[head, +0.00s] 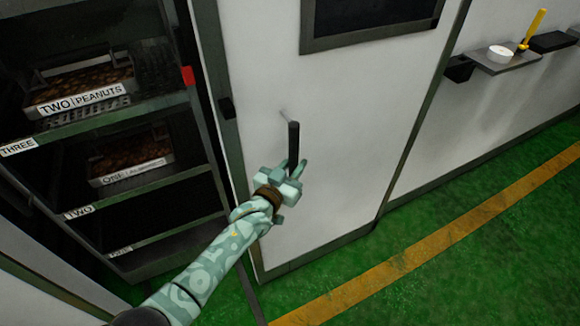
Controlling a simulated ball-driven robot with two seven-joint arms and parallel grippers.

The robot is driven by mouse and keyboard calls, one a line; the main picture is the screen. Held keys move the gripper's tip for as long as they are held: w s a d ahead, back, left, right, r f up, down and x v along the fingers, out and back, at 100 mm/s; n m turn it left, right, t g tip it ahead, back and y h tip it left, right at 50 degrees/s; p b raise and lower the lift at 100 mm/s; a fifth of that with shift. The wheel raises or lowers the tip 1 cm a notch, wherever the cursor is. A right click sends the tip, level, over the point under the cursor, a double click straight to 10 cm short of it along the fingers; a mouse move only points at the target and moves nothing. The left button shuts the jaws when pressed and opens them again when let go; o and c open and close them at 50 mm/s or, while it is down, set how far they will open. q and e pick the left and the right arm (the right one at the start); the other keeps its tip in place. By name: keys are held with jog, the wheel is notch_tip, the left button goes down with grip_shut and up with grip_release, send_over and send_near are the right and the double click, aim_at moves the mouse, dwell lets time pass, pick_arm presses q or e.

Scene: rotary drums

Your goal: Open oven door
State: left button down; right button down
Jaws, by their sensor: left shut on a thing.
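The white oven door (350,125) has a dark window (370,15) near the top and a black upright handle (293,142). The door stands ajar at its left edge, beside the dark rack space. My left gripper (295,172) is shut on the lower part of the handle, with its fingers around it. My left arm reaches in from the bottom of the view. My right gripper is not in view.
A dark rack (115,205) on the left holds trays, one labelled TWO PEANUTS (82,97) and another labelled ONE (130,170). A wall shelf (505,62) at right bears a white bowl (500,54) and a yellow-handled tool (532,28). The green floor (440,270) with a yellow stripe is clear.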

pick_arm(q)
jog(key=shift+f, duration=0.15)
jog(key=c, duration=1.2)
grip_release()
jog(key=shift+c, duration=0.2)
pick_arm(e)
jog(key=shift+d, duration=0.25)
pick_arm(q)
jog(key=shift+s, duration=0.1)
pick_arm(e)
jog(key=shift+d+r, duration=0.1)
pick_arm(q)
jog(key=p+v, duration=0.5)
jog(key=v, duration=1.1)
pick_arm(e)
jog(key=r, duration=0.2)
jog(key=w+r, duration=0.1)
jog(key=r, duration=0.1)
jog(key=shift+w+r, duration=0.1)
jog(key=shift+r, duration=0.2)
